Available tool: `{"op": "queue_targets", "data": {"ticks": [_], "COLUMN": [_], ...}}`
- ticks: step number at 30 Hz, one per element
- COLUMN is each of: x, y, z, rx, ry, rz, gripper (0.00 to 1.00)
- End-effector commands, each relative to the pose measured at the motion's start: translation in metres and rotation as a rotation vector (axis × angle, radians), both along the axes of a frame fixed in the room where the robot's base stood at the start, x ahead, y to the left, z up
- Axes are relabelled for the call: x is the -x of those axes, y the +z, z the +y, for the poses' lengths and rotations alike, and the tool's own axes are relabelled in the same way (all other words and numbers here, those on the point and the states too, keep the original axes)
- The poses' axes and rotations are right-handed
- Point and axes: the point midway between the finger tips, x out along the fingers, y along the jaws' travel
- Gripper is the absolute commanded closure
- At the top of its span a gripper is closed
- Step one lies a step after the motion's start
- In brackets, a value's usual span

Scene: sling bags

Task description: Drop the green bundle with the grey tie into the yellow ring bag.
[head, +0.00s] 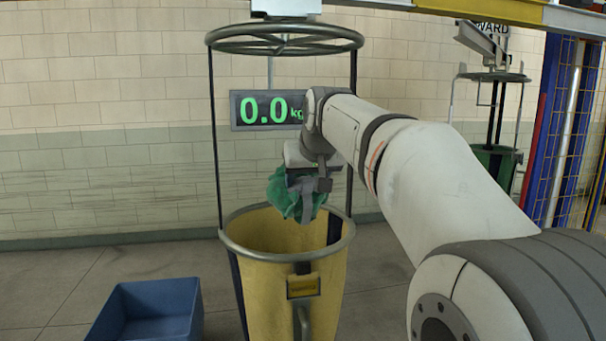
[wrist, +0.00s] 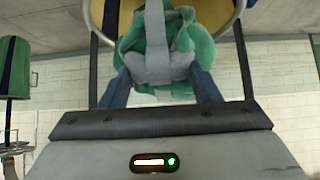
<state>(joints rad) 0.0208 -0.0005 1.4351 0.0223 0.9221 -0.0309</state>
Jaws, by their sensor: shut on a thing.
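The green bundle (head: 291,194) hangs from my gripper (head: 316,184) just above the mouth of the yellow ring bag (head: 280,275). The bundle's lower end is close to the ring's height; whether it is inside the rim I cannot tell. In the wrist view, the bundle (wrist: 188,40) has a grey tie (wrist: 157,65) across it, and my gripper's two fingers (wrist: 160,90) are shut on it. The yellow bag's rim (wrist: 235,18) shows behind the bundle in the wrist view. The bag hangs open under a metal ring frame (head: 284,40).
A scale display (head: 268,109) behind the bag reads 0.0 kg. A blue bin (head: 146,310) stands on the floor at lower left. A green bag (head: 495,160) hangs at the right, near blue posts (head: 567,120). Dark straps run up either side of the yellow bag.

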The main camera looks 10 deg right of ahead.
Motion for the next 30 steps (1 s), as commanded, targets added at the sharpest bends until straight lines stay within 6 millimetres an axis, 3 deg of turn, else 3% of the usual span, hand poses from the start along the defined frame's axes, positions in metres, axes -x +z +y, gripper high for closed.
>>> {"op": "queue_targets", "data": {"ticks": [21, 30], "x": [-0.101, -0.132], "y": [-0.009, -0.015], "z": [-0.001, -0.001], "rx": [0.000, 0.001], "ry": [-0.001, -0.002], "rz": [-0.003, -0.003], "gripper": [1.00, 1.00]}}
